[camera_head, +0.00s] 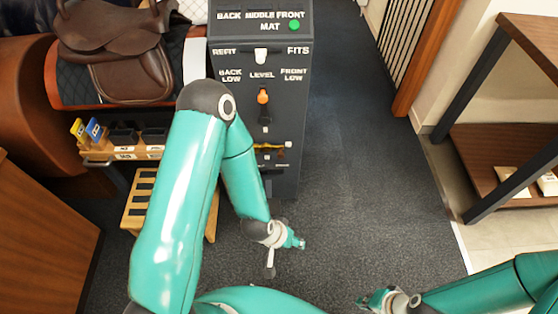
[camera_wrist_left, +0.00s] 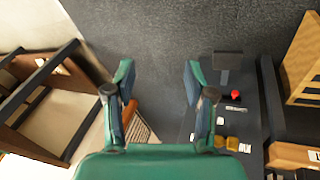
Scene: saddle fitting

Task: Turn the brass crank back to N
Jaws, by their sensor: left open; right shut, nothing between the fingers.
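The brass crank (camera_head: 268,148) sits low on the front of the dark grey control column, partly hidden by my left arm. Its N mark is not readable, so I cannot tell where the crank points. My left gripper (camera_head: 298,243) is below and to the right of the crank, apart from it. In the left wrist view its fingers (camera_wrist_left: 158,75) are spread, with nothing between them. My right gripper (camera_head: 368,299) is shut and empty at the bottom edge, far from the column.
The control column (camera_head: 300,95) has a white lever (camera_head: 261,55), an orange lever (camera_head: 263,96) and a green light (camera_head: 294,25). A brown saddle (camera_head: 115,45) on a stand is at left. A slatted wooden stool (camera_head: 138,205) is below it. Shelving (camera_head: 505,150) is at right. Carpet between is clear.

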